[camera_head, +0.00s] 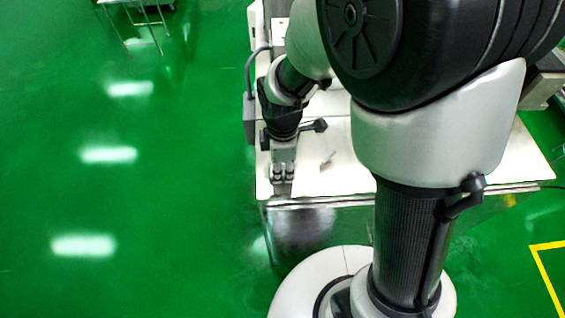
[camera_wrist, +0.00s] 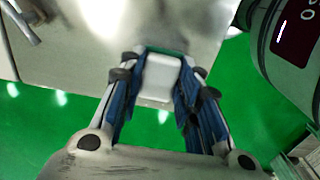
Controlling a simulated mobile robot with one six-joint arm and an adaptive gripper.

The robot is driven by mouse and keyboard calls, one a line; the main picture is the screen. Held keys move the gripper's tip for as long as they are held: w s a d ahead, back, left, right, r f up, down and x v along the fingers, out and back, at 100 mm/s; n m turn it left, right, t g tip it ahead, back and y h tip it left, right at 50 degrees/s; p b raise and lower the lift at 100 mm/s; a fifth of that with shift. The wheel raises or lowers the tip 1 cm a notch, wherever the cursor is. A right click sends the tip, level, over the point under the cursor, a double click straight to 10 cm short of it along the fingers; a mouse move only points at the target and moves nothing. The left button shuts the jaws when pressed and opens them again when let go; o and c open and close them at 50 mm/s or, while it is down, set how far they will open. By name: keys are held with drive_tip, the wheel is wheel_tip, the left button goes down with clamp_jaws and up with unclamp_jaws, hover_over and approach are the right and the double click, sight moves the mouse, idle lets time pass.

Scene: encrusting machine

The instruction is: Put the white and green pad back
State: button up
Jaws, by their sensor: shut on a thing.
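The white and green pad (camera_wrist: 158,78) is between the fingers of my gripper (camera_wrist: 157,92) in the wrist view. Its white face shows, with a green edge at the far end. The blue-lined fingers are shut on its two sides. In the head view my gripper (camera_head: 282,178) points down over the left front corner of the white table (camera_head: 310,178). The pad itself cannot be made out there. Whether the pad touches the table is not clear.
A small metal object (camera_head: 328,160) lies on the table right of my gripper. A grey box (camera_head: 249,118) with a cable is at the table's left side. Green floor lies open to the left. A metal stand (camera_head: 140,22) is at the far upper left.

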sight(283, 169)
drive_tip(key=shift+f, duration=0.2)
drive_tip(key=o, duration=0.9)
drive_tip(key=shift+o, duration=0.2)
wheel_tip(283, 169, up, 12)
drive_tip(key=p, duration=0.2)
drive_tip(key=s+d+r+m+t, duration=0.4)
drive_tip(key=s+d+r+m, duration=0.6)
drive_tip(key=m, duration=0.7)
drive_tip(key=s, duration=0.3)
drive_tip(key=shift+s+d+r+m+t, duration=0.2)
drive_tip(key=shift+s+r+m+t, duration=0.05)
drive_tip(key=shift+r+m+t, duration=0.05)
drive_tip(key=shift+f, duration=0.1)
